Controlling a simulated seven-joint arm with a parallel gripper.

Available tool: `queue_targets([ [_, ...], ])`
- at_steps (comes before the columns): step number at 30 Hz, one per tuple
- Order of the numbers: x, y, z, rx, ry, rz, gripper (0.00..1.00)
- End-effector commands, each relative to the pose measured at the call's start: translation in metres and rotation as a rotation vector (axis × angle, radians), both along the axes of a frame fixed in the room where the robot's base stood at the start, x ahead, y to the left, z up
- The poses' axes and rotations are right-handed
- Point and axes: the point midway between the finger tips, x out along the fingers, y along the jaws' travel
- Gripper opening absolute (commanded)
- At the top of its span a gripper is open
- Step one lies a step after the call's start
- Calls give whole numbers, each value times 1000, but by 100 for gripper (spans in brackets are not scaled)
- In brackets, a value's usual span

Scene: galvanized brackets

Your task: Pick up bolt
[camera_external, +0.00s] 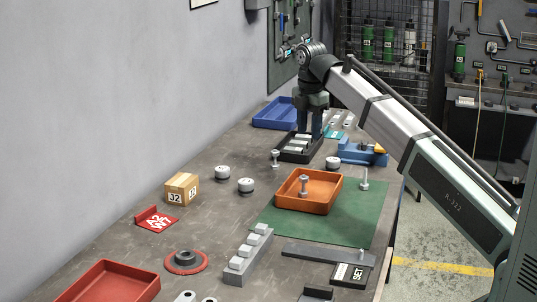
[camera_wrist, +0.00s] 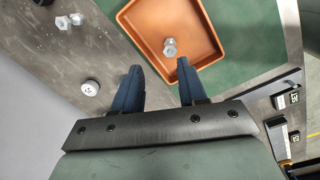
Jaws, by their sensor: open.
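A grey bolt (camera_external: 304,186) stands upright in the orange tray (camera_external: 326,206). The wrist view shows a bolt (camera_wrist: 170,47) in the orange tray (camera_wrist: 128,22), seen from above. Another bolt-like piece (camera_external: 276,158) stands on the table left of the black tray, and a thin upright one (camera_external: 364,179) stands by the green mat's right side. My gripper (camera_external: 311,136) is raised at the back, its fingers overlapping the black tray in the picture. In the wrist view my gripper (camera_wrist: 158,66) is open with nothing between its fingers; the tray's bolt appears beyond the fingertips.
The black tray (camera_external: 295,157) holds light pieces. A blue tray (camera_external: 273,114) and a blue vise-like block (camera_external: 362,153) are nearby. White round knobs (camera_external: 246,185), a cardboard box (camera_external: 181,188) and a stepped grey block (camera_external: 247,256) stand around the green mat (camera_external: 350,226).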

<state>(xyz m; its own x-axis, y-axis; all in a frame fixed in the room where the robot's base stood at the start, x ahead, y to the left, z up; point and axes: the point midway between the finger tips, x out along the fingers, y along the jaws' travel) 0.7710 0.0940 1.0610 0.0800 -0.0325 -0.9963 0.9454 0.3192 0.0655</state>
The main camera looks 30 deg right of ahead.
Motion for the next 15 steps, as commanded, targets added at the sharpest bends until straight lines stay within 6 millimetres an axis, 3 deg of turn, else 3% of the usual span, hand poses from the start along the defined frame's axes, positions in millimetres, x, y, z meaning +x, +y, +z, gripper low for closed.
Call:
queue_targets([
  [8,24,-44,-9,-72,-171,-75,42],
  [15,51,-108,-9,-189,-411,-147,42],
])
